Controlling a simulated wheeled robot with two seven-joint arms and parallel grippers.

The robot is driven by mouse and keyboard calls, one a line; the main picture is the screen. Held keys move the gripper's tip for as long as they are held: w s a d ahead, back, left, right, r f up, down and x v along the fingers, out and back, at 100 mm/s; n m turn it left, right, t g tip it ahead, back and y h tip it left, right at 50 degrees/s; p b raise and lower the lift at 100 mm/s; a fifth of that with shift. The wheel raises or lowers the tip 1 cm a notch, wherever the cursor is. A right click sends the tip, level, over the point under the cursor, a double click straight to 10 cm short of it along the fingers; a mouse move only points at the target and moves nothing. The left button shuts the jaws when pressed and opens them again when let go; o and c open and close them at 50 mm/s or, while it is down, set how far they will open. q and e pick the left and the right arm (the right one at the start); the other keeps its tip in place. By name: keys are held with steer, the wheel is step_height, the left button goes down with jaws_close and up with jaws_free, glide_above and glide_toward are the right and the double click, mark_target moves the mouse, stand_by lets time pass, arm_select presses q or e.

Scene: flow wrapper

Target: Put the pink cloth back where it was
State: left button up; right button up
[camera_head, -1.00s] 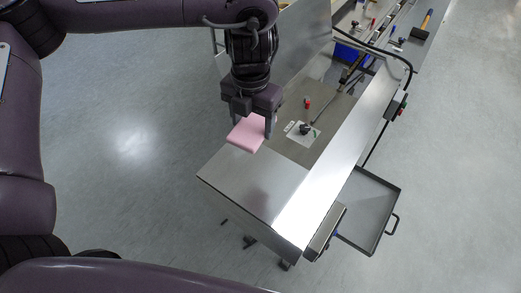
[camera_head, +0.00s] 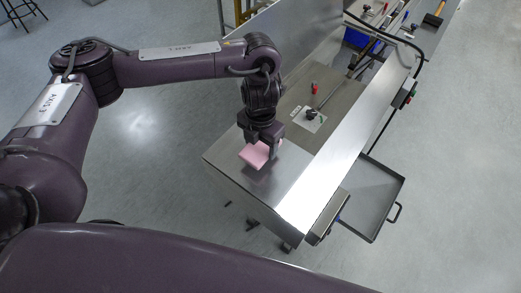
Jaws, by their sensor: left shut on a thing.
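The pink cloth (camera_head: 253,156) is a small folded square held in my left gripper (camera_head: 262,147). The gripper points down and is shut on the cloth. The cloth is over the bare near end of the steel machine top (camera_head: 233,177), close to the surface. I cannot tell whether it touches the metal. My right gripper does not show.
A small red object (camera_head: 314,87) and a black knob on a pale plate (camera_head: 311,115) are behind the gripper. A grey tray (camera_head: 375,195) sticks out at the right. A raised steel panel (camera_head: 298,38) stands behind. A hammer (camera_head: 434,18) lies far right.

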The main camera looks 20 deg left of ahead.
mark_target(261, 147)
arm_select(q)
steer(key=shift+f+b, duration=0.3)
steer(key=shift+f, duration=1.55)
steer(key=shift+f, duration=0.1)
steer(key=o, duration=0.9)
step_height(261, 147, up, 12)
steer(key=shift+f, duration=0.25)
steer(key=shift+r, duration=0.4)
